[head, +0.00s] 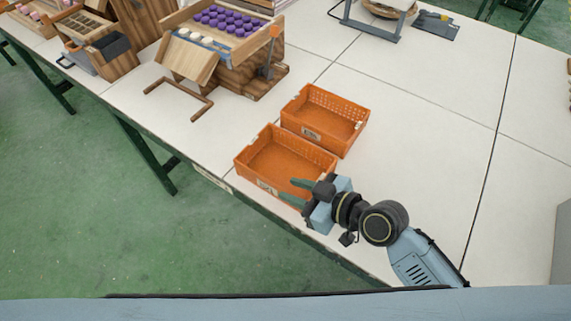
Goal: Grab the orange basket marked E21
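Two empty orange baskets sit on the white table. The near basket (283,153) has a pale label on its front wall, partly beside my gripper. The far basket (343,98) stands just behind it to the right, with a label on its front wall. The label markings are too small to read, so I cannot tell which is E21. My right gripper (287,189) is open at the near basket's front right corner, its two greenish fingers apart, one on each side of the front wall's rim as seen from here. I cannot tell whether they touch it. My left gripper is out of view.
A wooden stand with purple pieces (227,20) and a wooden frame (180,100) are at the upper left. A grey metal frame (372,25) stands at the back. The white table (430,120) is clear right of the baskets; its front edge runs close to the near basket.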

